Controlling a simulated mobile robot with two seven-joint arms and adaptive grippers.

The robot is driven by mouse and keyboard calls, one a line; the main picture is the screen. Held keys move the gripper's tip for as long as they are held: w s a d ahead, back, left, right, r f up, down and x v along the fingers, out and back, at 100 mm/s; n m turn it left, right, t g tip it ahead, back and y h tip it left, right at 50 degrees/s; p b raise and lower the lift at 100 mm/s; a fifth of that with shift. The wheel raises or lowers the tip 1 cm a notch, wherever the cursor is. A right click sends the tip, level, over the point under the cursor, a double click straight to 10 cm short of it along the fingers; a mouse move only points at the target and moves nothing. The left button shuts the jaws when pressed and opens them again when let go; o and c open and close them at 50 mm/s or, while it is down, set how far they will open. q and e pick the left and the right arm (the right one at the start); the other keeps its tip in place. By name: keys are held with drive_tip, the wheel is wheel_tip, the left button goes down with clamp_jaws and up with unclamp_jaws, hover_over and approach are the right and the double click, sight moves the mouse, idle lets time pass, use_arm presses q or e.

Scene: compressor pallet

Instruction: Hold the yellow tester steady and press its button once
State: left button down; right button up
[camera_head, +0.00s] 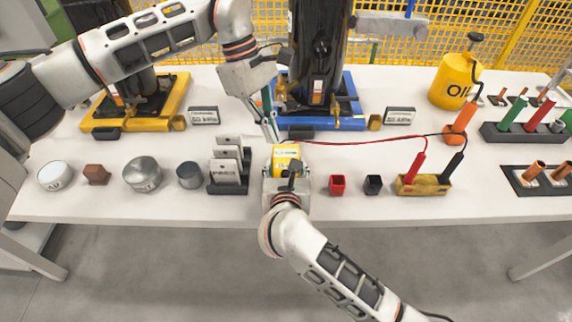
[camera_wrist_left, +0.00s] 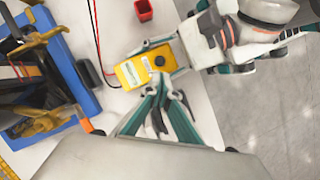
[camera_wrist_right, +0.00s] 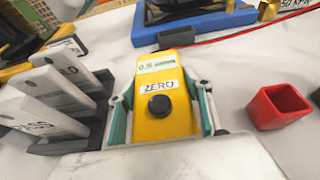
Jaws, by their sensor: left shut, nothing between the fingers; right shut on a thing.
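The yellow tester (camera_head: 286,152) stands on the white table near its front edge. The right wrist view shows its front (camera_wrist_right: 163,125), with a "0.5" display, a "ZERO" label and a round black button (camera_wrist_right: 159,106). My right gripper (camera_wrist_right: 163,100) is shut on the tester, one finger along each side. It also shows in the left wrist view, on the tester (camera_wrist_left: 146,68). My left gripper (camera_head: 274,138) is shut and empty, pointing down just behind and left of the tester. In the left wrist view its fingertips (camera_wrist_left: 163,82) lie close to the tester's edge; contact cannot be told.
A red cup (camera_head: 338,185) and a black cup (camera_head: 373,185) stand right of the tester. A rack of grey plates (camera_head: 228,170) stands close on its left. Red and black leads run right to a brass block (camera_head: 423,186). Blue and yellow pallets stand behind.

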sight(283, 173)
use_arm(q)
drive_tip(key=shift+f, duration=0.1)
idle(0.3)
drive_tip(key=shift+s+d+r+m+t+h, duration=0.15)
drive_tip(key=shift+s+d+r+t+h, duration=0.25)
drive_tip(key=shift+h, duration=0.6)
drive_tip(key=shift+s+d+r+m+t+h, duration=0.1)
drive_tip(key=shift+s+d+r+t+h, duration=0.25)
drive_tip(key=shift+t+h, duration=0.55)
drive_tip(key=shift+s+d+r+m+t+h, duration=0.2)
drive_tip(key=shift+s+d+t+h, duration=0.3)
drive_tip(key=shift+h, duration=0.6)
drive_tip(key=shift+f, duration=0.1)
drive_tip(key=shift+f, duration=4.35)
drive_tip(key=shift+f, duration=0.1)
drive_tip(key=shift+f, duration=0.3)
